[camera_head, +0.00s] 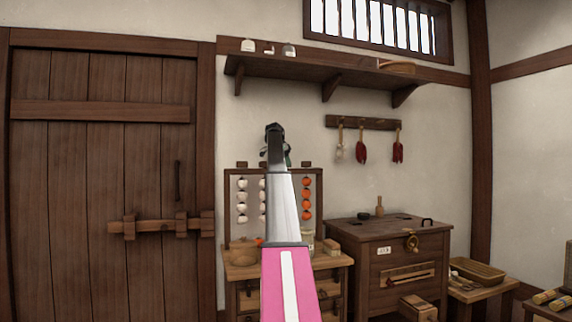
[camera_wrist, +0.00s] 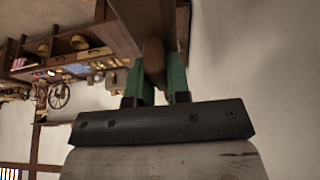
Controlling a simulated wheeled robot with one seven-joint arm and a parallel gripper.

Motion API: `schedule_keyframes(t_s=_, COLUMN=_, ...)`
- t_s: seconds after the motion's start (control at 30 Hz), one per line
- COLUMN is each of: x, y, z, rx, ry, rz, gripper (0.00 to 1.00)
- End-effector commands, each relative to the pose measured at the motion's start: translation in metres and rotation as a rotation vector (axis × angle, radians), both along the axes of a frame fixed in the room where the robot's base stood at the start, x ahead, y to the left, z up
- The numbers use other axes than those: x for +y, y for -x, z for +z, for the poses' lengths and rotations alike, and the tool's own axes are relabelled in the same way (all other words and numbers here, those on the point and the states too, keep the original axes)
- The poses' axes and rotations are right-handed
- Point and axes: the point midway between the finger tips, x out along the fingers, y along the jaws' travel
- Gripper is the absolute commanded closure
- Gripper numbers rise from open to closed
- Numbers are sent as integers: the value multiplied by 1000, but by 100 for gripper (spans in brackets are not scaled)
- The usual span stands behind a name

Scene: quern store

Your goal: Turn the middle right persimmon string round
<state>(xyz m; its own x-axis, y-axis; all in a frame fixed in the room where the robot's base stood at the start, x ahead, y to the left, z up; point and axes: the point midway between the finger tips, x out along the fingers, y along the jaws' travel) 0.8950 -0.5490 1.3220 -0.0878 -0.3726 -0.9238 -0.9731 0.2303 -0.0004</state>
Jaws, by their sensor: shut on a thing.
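A wooden rack (camera_head: 321,188) stands on the bench left of centre, with strings of round fruits hanging in it. The left string (camera_head: 242,200) and the middle left string (camera_head: 262,200) show white; the right string (camera_head: 306,198) shows orange. The middle right string is hidden behind my arm. My gripper (camera_head: 287,158) is raised at the rack's top bar. In the wrist view its green fingers (camera_wrist: 157,86) are shut on a rounded brown wooden knob (camera_wrist: 153,58). I cannot tell for sure which string this knob belongs to.
A bench (camera_head: 333,262) under the rack holds a wooden bowl (camera_head: 243,256) and a jar. A wooden chest (camera_head: 403,255) stands to the right. A shelf (camera_head: 320,73) runs along the wall above my gripper. A barred plank door (camera_head: 100,160) is at the left.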

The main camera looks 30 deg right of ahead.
Motion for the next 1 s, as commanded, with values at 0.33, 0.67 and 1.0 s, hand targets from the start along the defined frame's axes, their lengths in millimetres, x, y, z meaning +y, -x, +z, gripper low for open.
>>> schedule_keyframes(t_s=0.33, x=0, y=0, z=0, rx=1, ry=0, rz=14, gripper=57)
schedule_keyframes(t_s=0.67, x=0, y=0, z=1, rx=1, ry=0, rz=12, gripper=57)
schedule_keyframes(t_s=1.0, x=13, y=-4, z=34, rx=-1, ry=0, rz=12, gripper=57)
